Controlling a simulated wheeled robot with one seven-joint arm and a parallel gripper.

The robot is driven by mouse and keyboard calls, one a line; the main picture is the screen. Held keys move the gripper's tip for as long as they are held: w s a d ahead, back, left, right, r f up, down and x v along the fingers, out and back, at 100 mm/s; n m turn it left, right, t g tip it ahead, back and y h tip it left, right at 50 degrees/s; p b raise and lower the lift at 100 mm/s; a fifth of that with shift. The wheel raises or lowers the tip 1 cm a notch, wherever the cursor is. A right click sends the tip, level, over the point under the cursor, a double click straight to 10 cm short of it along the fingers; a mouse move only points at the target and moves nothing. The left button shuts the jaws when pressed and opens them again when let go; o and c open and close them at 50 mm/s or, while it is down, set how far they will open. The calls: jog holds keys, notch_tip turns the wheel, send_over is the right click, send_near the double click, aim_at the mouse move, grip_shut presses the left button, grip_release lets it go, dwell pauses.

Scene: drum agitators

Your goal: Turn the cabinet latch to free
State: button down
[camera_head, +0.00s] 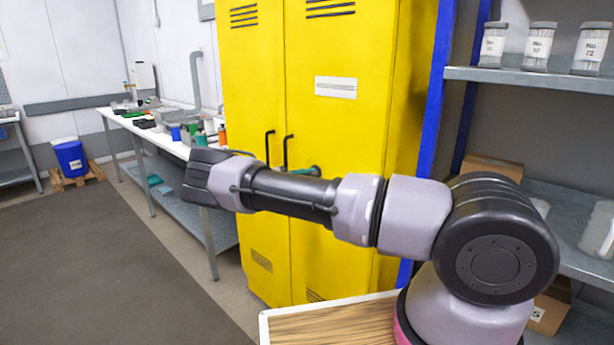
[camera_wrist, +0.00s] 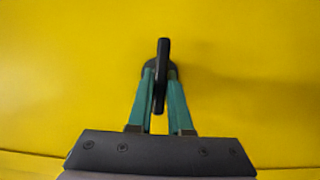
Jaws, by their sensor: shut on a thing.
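The yellow cabinet (camera_head: 335,130) stands upright in the middle of the head view, its doors closed, and its face fills the wrist view (camera_wrist: 60,70). The black cabinet latch (camera_wrist: 163,52) is a narrow lever on a round base, running up and down in the wrist view. My gripper (camera_wrist: 161,80) has its two teal fingers on either side of the latch, shut on it. In the head view, a bit of teal finger (camera_head: 306,171) shows above my arm against the cabinet door. The latch itself cannot be made out there.
Two black door handles (camera_head: 287,151) are just left of my gripper. A white workbench (camera_head: 150,132) with several items runs along the left wall. A blue-post shelf (camera_head: 520,79) with jars stands right. A wooden-topped surface (camera_head: 330,325) is below my arm.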

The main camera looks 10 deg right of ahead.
jog(key=c, duration=0.8)
grip_release()
jog(key=shift+c, duration=0.2)
jog(key=v, duration=1)
jog(key=shift+a, duration=0.4)
jog(key=shift+f, duration=0.1)
